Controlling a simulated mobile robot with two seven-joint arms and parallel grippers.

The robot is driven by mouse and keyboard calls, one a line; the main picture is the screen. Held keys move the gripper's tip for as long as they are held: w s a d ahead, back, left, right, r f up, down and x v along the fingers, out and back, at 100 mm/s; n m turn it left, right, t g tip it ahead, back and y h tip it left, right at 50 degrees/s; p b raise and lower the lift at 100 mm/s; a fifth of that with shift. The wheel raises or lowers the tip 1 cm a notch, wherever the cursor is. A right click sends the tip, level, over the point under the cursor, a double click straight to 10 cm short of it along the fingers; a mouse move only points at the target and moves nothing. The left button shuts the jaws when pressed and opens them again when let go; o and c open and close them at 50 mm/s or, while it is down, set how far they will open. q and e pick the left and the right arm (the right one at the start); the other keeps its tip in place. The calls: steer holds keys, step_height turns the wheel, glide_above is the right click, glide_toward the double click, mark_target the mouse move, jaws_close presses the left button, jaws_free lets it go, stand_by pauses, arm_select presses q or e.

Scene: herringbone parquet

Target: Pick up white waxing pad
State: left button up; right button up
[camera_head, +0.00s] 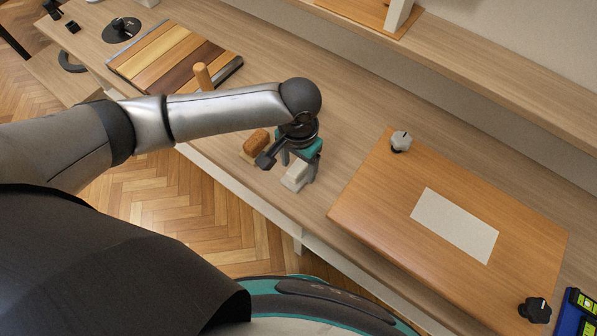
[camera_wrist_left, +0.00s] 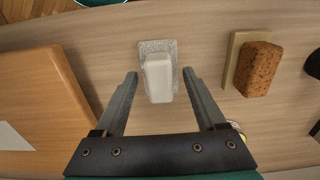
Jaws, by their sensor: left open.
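The white waxing pad (camera_head: 295,175) lies on the wooden bench near its front edge. In the left wrist view the pad (camera_wrist_left: 158,78) has a white block on a grey speckled base. My left gripper (camera_head: 297,165) is open above the pad, fingers pointing down. In the left wrist view the left gripper (camera_wrist_left: 160,80) has one finger on each side of the pad, with gaps between. The arm and gripper partly cover the pad in the head view. My right gripper is not in view.
A brown sponge-like block on a tan base (camera_wrist_left: 257,69) lies beside the pad. A striped wood panel (camera_head: 165,60) lies at the back left.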

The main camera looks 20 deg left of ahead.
arm_select(q)
steer(key=shift+f, duration=0.1)
jaws_close()
stand_by(0.6)
